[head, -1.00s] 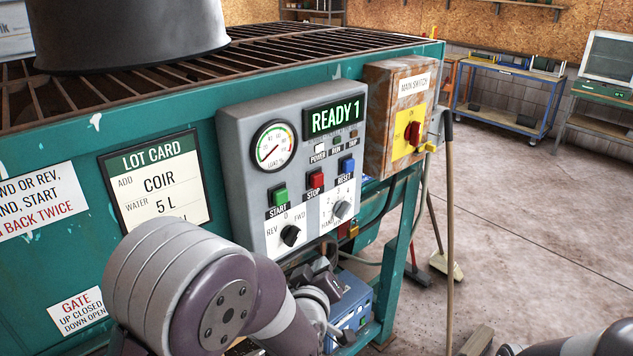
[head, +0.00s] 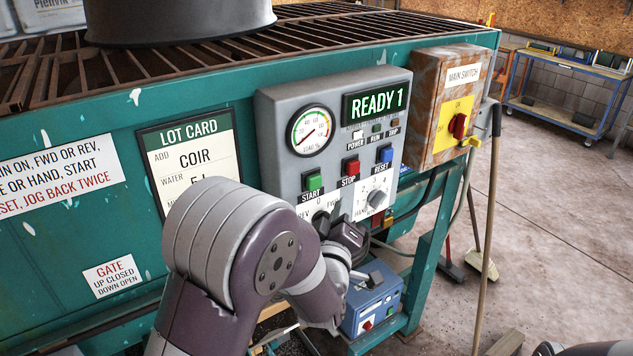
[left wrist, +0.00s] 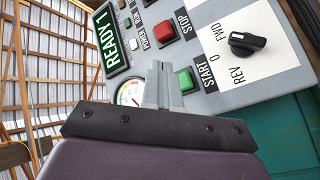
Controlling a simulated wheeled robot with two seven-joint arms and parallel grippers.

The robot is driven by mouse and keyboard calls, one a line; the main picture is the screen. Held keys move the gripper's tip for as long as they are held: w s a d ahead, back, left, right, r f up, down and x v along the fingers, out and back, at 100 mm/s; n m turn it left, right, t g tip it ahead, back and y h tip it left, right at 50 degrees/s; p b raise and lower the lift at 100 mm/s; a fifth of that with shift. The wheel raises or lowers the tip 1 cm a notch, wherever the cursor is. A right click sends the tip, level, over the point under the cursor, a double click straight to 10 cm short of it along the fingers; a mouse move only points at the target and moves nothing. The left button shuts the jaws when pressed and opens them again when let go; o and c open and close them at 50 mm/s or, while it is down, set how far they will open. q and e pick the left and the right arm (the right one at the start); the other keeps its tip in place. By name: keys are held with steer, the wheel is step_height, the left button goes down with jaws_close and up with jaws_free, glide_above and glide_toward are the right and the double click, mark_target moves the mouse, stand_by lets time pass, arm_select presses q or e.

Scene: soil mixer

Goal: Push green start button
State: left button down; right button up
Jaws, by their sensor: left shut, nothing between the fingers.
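The green START button (head: 314,181) sits on the grey control panel (head: 275,110), below the round gauge and left of the red STOP button (head: 351,167). In the left wrist view the green button (left wrist: 186,80) is just right of my fingertips. My left gripper (head: 352,238) is in front of the lower panel, below the green button, partly covering the black REV/FWD selector (head: 320,220). In the left wrist view its fingers (left wrist: 163,80) are closed together and empty. I cannot tell whether they touch the panel. The right gripper is not in view.
The display reads READY 1 (head: 375,102). A blue RESET button (head: 386,154) and a second knob (head: 377,198) are on the panel. A rusty main switch box (head: 450,100) stands to the right. A blue box (head: 370,300) is below.

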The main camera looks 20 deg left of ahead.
mark_target(314, 182)
arm_select(q)
steer(key=shift+w+a, duration=0.9)
steer(key=shift+a, duration=0.25)
steer(key=shift+w+a, duration=0.85)
steer(key=shift+a, duration=0.3)
steer(key=shift+w+d, duration=0.1)
steer(key=shift+f+b, duration=0.1)
steer(key=shift+b, duration=0.25)
steer(key=shift+w+a, duration=0.2)
steer(key=shift+a, duration=0.2)
